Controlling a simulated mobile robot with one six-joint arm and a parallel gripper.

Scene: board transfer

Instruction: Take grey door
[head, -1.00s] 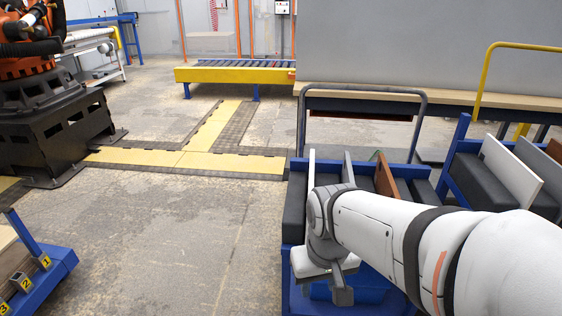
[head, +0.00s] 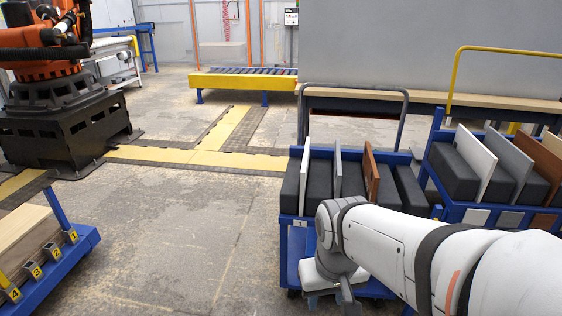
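Two grey doors, thin upright boards, are in view. One grey door (head: 338,168) stands in the nearer blue cart (head: 293,262), between a white board (head: 304,176) and a brown board (head: 371,174). Another grey door (head: 511,166) stands in the right blue cart (head: 460,212), also between a white board (head: 477,160) and a brown board (head: 542,160). My gripper (head: 342,298) hangs low in front of the nearer cart, apart from both grey doors. Its fingers are partly cut off by the frame's lower edge. My arm hides part of the nearer cart.
Dark padded blocks (head: 408,190) separate the boards. A low blue cart (head: 75,255) with wooden boards and numbered tags is at left. An orange robot (head: 45,80) stands behind it on a black base. Open concrete floor (head: 190,235) lies between the carts.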

